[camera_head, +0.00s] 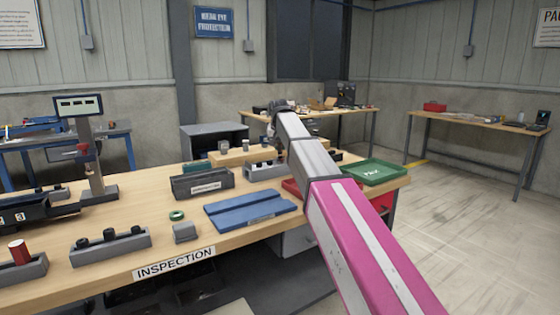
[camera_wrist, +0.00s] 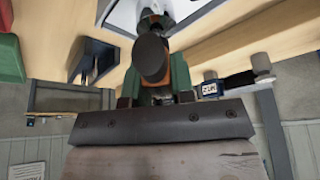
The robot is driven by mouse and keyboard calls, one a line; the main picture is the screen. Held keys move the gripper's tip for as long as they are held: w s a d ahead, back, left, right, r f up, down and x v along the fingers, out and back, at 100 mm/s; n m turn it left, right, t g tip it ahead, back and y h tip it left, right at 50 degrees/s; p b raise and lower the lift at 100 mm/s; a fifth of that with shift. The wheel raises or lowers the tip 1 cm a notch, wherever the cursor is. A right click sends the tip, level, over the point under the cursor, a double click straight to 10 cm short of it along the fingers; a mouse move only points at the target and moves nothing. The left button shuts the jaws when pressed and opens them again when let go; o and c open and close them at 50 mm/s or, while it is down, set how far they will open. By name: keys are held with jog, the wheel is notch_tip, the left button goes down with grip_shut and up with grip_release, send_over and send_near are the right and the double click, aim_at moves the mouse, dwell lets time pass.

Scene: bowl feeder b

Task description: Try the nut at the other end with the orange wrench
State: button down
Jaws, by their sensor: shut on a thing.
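My gripper is at the far end of my arm in the head view, where its fingers are too small and covered to make out. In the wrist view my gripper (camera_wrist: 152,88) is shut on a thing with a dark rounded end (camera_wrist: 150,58). A little orange shows by it, so it appears to be the orange wrench, but its jaw is hidden. A wooden block (camera_head: 232,158) with grey cylindrical fittings (camera_head: 222,147) stands on the bench, left of my arm. I cannot tell which fitting is the nut, or whether the wrench touches one.
The inspection bench (camera_head: 140,230) holds a blue plate (camera_head: 245,208), a dark bin (camera_head: 202,183), a grey holder with black parts (camera_head: 110,246) and a green ring (camera_head: 177,215). A green tray (camera_head: 373,172) lies right of my arm. A gauge stand (camera_head: 90,150) rises at the left.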

jog(key=shift+n+y, duration=0.3)
jog(key=shift+n, duration=0.4)
jog(key=shift+r, duration=0.1)
jog(key=shift+r, duration=2.4)
